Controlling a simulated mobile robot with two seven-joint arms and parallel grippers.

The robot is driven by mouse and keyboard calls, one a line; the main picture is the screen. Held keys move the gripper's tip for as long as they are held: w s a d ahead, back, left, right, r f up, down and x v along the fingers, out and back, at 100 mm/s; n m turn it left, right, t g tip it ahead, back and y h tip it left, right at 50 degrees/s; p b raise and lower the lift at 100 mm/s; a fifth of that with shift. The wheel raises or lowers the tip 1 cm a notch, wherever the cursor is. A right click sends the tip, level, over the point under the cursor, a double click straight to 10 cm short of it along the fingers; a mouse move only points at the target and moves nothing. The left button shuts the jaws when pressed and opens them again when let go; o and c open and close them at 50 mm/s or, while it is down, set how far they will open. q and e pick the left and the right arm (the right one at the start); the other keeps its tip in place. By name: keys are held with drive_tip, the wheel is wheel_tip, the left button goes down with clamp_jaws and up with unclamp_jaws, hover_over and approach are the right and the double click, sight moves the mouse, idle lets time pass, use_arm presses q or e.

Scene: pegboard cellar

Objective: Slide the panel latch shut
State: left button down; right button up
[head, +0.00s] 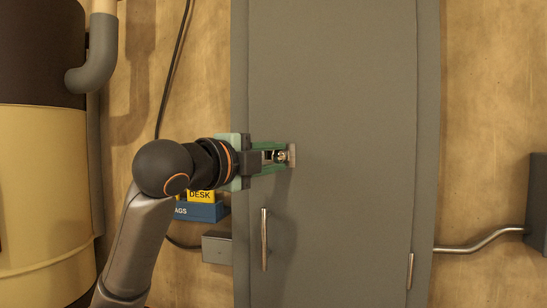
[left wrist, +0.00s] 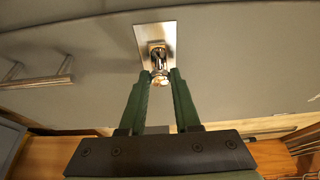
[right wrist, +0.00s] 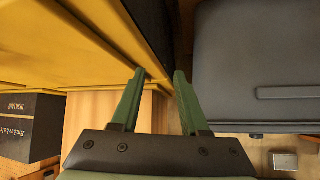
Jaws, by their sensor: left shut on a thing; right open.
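The panel latch is a small shiny metal knob (left wrist: 160,66) on a pale rectangular plate (left wrist: 143,40) fixed to the grey door panel (head: 340,90). In the head view the plate (head: 292,156) shows just past the fingertips. My left gripper (head: 279,156) reaches in from the left, its green fingers shut on the knob. In the left wrist view the left fingertips (left wrist: 160,76) sit on either side of the knob. The latch's sliding part is largely hidden, so I cannot tell its position. My right gripper (right wrist: 160,75) is open and empty, away from the door.
A vertical bar handle (head: 265,240) is on the door below the latch. A grey box (head: 217,247) and a blue bin (head: 208,212) are left of the door. In the right wrist view, a yellow surface (right wrist: 60,45) and a dark grey case (right wrist: 260,65) lie near the right gripper.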

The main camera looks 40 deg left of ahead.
sight(268, 155)
use_arm(q)
drive_tip(key=a, duration=0.1)
drive_tip(key=s+a, duration=0.1)
drive_tip(key=a+b, duration=0.1)
drive_tip(key=shift+s, duration=0.25)
drive_tip(key=shift+d, duration=0.1)
drive_tip(key=c, duration=0.6)
unclamp_jaws()
